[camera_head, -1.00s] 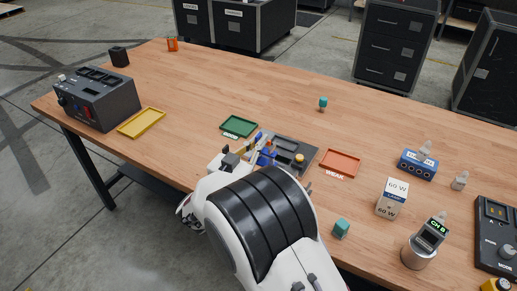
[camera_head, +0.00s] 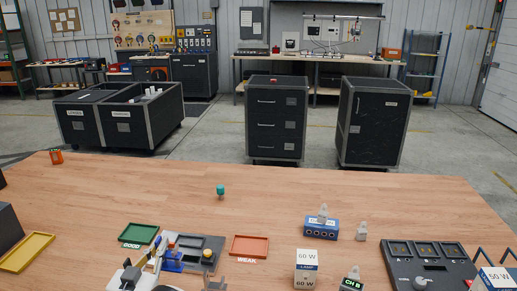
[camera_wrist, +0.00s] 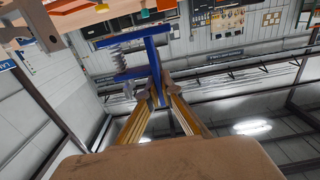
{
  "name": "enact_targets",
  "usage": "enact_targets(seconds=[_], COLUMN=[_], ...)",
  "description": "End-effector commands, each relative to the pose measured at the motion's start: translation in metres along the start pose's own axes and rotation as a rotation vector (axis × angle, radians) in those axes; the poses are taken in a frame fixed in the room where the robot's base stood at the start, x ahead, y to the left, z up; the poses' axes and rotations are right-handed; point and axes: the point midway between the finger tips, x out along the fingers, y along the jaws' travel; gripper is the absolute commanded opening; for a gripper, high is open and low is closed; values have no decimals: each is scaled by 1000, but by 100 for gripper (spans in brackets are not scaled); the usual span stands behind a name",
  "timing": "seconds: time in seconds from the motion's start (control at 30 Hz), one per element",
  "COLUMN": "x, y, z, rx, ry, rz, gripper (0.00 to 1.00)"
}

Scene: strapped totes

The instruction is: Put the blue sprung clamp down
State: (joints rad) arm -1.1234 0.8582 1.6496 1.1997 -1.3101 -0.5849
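The blue sprung clamp (camera_wrist: 152,62) is between my gripper's fingertips (camera_wrist: 155,90) in the wrist view. Its blue bars and a grey coil spring show beyond the fingers. My gripper is shut on it. In the head view, blue parts (camera_head: 172,262) show at the left end of a dark grey fixture (camera_head: 205,242) near the table's front edge; I cannot tell whether the clamp touches the fixture or the table. My gripper is mostly cut off or hidden in the head view.
A green GOOD tray (camera_head: 139,234) and a red WEAK tray (camera_head: 250,246) flank the fixture. A yellow tray (camera_head: 25,252) lies left. A teal piece (camera_head: 220,190), blue socket block (camera_head: 321,228), lamp box (camera_head: 308,262) and control panel (camera_head: 428,262) are also there. The table's back is mostly clear.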

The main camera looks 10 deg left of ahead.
Motion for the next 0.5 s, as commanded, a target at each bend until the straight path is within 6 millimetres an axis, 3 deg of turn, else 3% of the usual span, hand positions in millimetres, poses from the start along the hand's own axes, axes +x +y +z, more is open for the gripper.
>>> enact_targets(seconds=[0.27, 0.5], x=[4, 9], y=[0, 2], z=[-22, -58], rx=[3, 3], ry=[2, 3], rz=[-35, -101], gripper=[0, 0])
